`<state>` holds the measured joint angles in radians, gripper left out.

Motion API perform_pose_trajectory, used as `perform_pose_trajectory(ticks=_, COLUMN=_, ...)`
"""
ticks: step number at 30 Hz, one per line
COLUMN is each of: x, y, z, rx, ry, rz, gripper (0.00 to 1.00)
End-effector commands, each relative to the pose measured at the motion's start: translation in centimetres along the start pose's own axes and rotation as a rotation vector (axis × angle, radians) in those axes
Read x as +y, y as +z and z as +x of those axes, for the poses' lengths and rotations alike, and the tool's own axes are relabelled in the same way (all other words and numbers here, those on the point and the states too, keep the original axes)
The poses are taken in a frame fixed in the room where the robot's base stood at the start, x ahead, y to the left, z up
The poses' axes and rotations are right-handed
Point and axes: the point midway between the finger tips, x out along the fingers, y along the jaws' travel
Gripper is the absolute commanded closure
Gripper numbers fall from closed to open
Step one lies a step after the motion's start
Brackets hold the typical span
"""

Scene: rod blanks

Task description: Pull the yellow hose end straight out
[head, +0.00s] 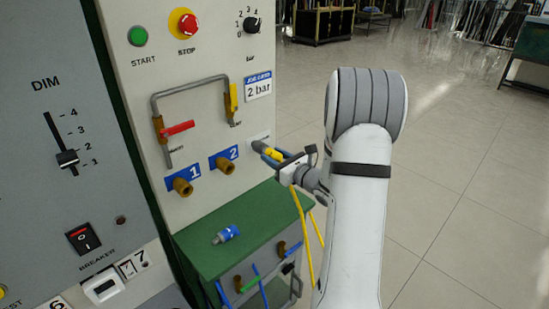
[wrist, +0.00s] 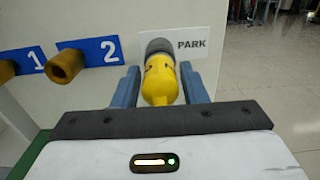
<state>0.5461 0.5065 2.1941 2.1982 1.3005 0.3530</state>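The yellow hose end (wrist: 160,82) sits with its dark grey collar in the park port, beside the PARK label (wrist: 195,44). In the head view, the hose end (head: 273,154) points out from the panel, and its yellow hose (head: 304,235) hangs below my gripper. My gripper (head: 270,154) has one blue finger on each side of the hose end. In the wrist view, my fingers (wrist: 160,75) lie close along both its sides and appear shut on it. The exact contact is hard to see.
Brass ports 1 (head: 182,187) and 2 (head: 225,165) are left of the park port. A blue-and-grey fitting (head: 227,234) lies on the green cabinet top (head: 205,258) below. Red (head: 178,128) and yellow (head: 233,97) valve levers are above. The floor on the right is clear.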

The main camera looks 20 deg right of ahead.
Motion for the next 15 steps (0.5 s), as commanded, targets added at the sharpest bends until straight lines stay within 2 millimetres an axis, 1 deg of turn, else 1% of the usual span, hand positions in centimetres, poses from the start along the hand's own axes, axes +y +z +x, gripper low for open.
perform_pose_trajectory(ticks=1, x=0.01, y=0.00, z=0.01, rx=0.000, ry=0.000, rz=0.000, gripper=0.65)
perform_pose_trajectory(ticks=2, x=0.01, y=0.00, z=0.01, rx=0.000, ry=0.000, rz=0.000, gripper=0.68)
perform_pose_trajectory(ticks=13, x=0.03, y=0.00, z=0.02, rx=0.000, ry=0.001, rz=0.000, gripper=0.98)
perform_pose_trajectory(ticks=15, x=0.03, y=0.03, z=0.01, rx=-0.001, ry=0.001, rz=0.000, gripper=0.98)
